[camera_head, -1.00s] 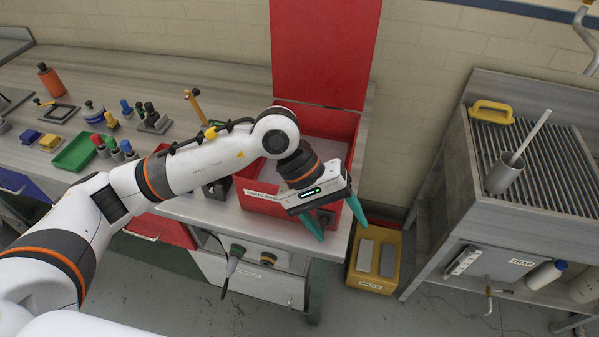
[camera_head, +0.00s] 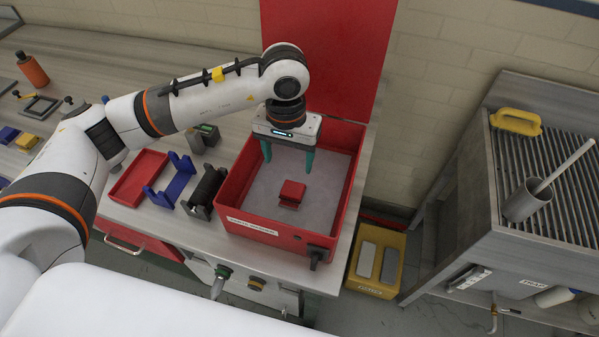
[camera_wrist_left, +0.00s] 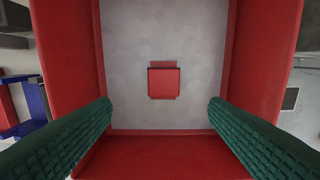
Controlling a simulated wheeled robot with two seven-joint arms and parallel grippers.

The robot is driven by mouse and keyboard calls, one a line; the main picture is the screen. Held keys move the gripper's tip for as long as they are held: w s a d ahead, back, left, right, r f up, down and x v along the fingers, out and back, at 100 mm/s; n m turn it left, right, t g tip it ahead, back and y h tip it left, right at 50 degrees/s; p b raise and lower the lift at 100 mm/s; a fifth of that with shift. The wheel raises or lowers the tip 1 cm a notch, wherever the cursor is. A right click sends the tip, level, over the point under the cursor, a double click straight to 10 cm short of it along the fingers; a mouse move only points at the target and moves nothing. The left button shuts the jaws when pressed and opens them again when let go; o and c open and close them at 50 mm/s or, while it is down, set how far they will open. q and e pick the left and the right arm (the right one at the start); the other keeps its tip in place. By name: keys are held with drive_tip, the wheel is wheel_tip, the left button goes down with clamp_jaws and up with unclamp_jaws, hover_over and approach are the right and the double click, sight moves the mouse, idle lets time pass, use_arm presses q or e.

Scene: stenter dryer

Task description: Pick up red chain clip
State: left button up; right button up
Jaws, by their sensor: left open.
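The red chain clip (camera_head: 291,193), a small blocky red piece, lies on the grey floor of the open red bin (camera_head: 228,202). In the left wrist view the red chain clip (camera_wrist_left: 163,82) shows near the middle, between the fingers and ahead of their tips. My left gripper (camera_head: 287,163) is open and empty, with green fingers pointing down over the bin, behind the clip in the head view. The left gripper's fingers also show in the left wrist view (camera_wrist_left: 160,112), spread wide. Nothing touches the clip except the bin floor. My right gripper is not in view.
The bin's red lid (camera_head: 318,60) stands upright behind it. Left of the bin are a black roller piece (camera_head: 205,192), a blue bracket (camera_head: 172,181) and a red tray (camera_head: 138,178). A yellow bin of pads (camera_head: 362,262) stands on the floor at right.

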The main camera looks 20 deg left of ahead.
use_arm(q)
drive_tip(key=shift+w+f+p, duration=0.3)
drive_tip(key=shift+f+p, duration=0.15)
drive_tip(key=shift+f, duration=0.4)
drive_tip(key=p, duration=0.2)
hover_over(293, 189)
drive_tip(key=f, duration=0.4)
drive_tip(key=shift+s+a+f, duration=0.25)
drive_tip(key=shift+a, duration=0.1)
drive_tip(key=f+p, duration=0.1)
drive_tip(key=f, duration=0.2)
drive_tip(key=f+p, duration=0.1)
drive_tip(key=f, duration=0.1)
drive_tip(key=shift+w+d+p, duration=0.2)
drive_tip(key=shift+d+p, duration=0.1)
drive_tip(key=shift+p, duration=0.05)
drive_tip(key=shift+f, duration=0.3)
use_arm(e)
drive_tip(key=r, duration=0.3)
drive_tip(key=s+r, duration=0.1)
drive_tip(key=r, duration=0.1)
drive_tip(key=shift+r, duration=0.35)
use_arm(q)
drive_tip(key=shift+w, duration=0.1)
drive_tip(key=shift+c, duration=0.6)
drive_tip(key=c, duration=1.1)
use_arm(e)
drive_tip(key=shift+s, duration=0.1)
